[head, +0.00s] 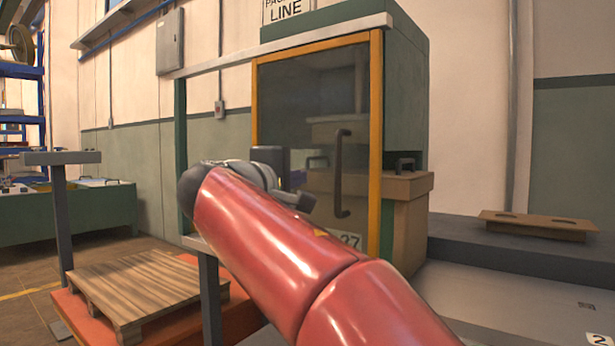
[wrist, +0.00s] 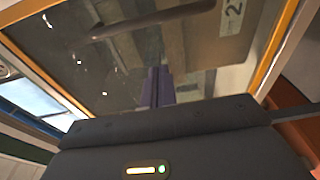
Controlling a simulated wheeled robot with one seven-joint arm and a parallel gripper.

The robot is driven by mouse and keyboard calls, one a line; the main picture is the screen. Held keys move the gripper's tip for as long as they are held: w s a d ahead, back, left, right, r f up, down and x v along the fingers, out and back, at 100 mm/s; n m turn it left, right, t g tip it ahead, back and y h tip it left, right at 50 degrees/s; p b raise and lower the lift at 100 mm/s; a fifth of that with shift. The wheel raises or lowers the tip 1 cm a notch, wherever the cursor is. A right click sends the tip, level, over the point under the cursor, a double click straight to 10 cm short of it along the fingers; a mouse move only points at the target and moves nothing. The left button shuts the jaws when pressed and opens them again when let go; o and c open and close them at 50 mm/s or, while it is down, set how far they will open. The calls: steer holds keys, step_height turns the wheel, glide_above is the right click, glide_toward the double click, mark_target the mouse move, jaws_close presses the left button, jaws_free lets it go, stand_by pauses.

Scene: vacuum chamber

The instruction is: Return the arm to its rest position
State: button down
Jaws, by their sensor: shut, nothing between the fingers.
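My red arm reaches up from the bottom of the head view toward a glazed door (head: 305,110) with a yellow-orange frame and a dark vertical handle (head: 341,172). I cannot tell the exact gap between fingers and glass.
A flat brown piece (head: 540,225) lies on the grey surface (head: 490,252) at right. A wooden pallet (head: 135,287) lies at lower left near a grey post (head: 63,225). A green bench (head: 65,218) is farther left.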

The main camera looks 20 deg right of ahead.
steer(key=s+a+f+m+g+y+p, duration=0.1)
steer(key=s+f+m+g+y+p, duration=0.2)
steer(key=s+f, duration=1)
steer(key=s+f+m+g+y+p, duration=0.4)
steer(key=s+f+m+y+p, duration=0.2)
steer(key=s+f+y, duration=0.4)
steer(key=s+f+p, duration=0.1)
steer(key=s+f, duration=0.3)
steer(key=f, duration=0.1)
steer(key=shift+a+f+p, duration=0.15)
steer(key=shift+a+p, duration=0.2)
steer(key=shift+a, duration=0.05)
